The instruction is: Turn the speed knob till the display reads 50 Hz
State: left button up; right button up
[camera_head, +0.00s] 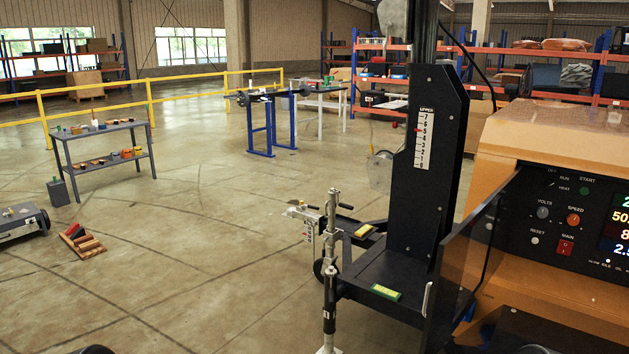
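The orange speed knob (573,219) is on the black control panel (532,262) of the orange machine at the right. It sits beside the grey volts knob (543,212). The display (617,222) shows several coloured rows and is cut off by the picture's right edge. Its second row, in yellow, starts with "50"; the digits after that are cut off. A dark, partly open door (480,262) stands left of the panel. Neither gripper can be made out in view, and nothing is seen touching the knob.
A red main switch (565,246) and a reset button (535,240) sit below the knobs. The black mast (427,160) stands left of the machine, with a jack (330,270) in front.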

aim_at(573, 219)
jog(key=z, duration=1.1)
jog(key=i+l+u, duration=0.1)
jog(key=u, duration=0.3)
jog(key=l+u, duration=0.2)
jog(key=u, duration=0.25)
jog(key=l+u, duration=0.15)
jog(key=u, duration=0.25)
jog(key=l+u, duration=0.25)
jog(key=l, duration=0.65)
jog(key=l+u, duration=0.2)
jog(key=l, duration=0.65)
jog(key=k, duration=0.05)
